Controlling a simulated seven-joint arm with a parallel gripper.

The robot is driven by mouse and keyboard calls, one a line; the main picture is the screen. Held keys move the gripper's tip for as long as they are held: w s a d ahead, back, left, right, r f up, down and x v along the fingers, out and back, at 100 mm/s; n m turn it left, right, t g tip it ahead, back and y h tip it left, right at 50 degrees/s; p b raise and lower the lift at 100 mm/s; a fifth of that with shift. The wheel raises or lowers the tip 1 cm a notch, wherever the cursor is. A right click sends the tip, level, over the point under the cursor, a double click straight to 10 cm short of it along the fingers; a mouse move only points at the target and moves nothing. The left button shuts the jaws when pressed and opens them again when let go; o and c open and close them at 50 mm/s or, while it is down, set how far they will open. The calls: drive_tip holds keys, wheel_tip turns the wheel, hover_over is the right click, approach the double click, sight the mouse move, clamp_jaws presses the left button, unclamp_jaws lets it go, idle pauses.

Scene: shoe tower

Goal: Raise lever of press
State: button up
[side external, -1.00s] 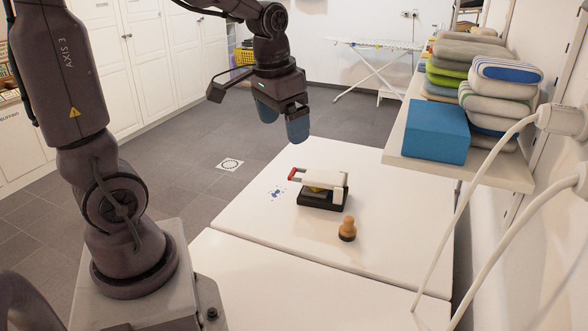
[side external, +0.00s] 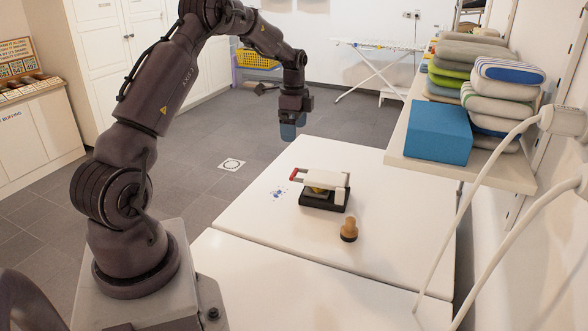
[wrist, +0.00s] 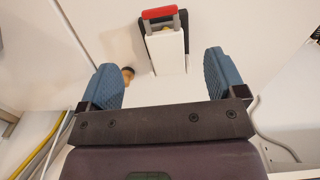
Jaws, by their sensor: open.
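The press (side external: 325,190) stands on the white table, with a black base and a white lever arm (side external: 322,178) lying roughly level above it. The lever's red handle (side external: 294,174) is at its left end. In the wrist view the red handle (wrist: 160,12) is at the top and the white lever arm (wrist: 166,50) points down toward my gripper.
A wooden stamp-like knob (side external: 348,229) stands on the table (side external: 260,232) in front of the press. A shelf at right holds a blue block (side external: 438,132) and stacked cushions (side external: 498,100). White curved tubes (side external: 463,215) rise at the right. The table's left part is mostly clear.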

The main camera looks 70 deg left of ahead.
sight(294, 172)
wheel_tip(294, 172, down, 13)
drive_tip(key=shift+r, duration=0.15)
idle(0.4)
drive_tip(key=c, duration=1.3)
